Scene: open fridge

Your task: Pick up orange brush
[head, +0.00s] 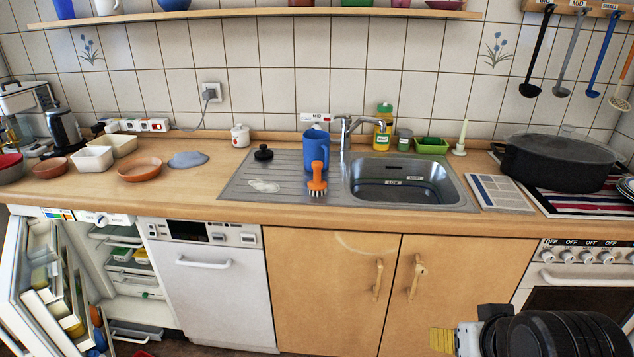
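The orange brush (317,177) stands upright with its bristles down on the metal drainboard (240,190), left of the sink basin. It is just in front of a blue jug (315,148) and overlaps it in the picture; I cannot tell whether they touch. My gripper (443,340) shows only partly at the lower right, in front of the cupboard doors and well below the worktop. It is far from the brush. Its fingers are not clear enough to tell whether they are open or shut.
A black stopper-like item (263,153) and a pale cloth-like item (264,186) lie left of the brush. The faucet (346,130) rises behind the basin (400,190). The fridge door (45,290) stands open at lower left. A large black pot (558,162) sits at right.

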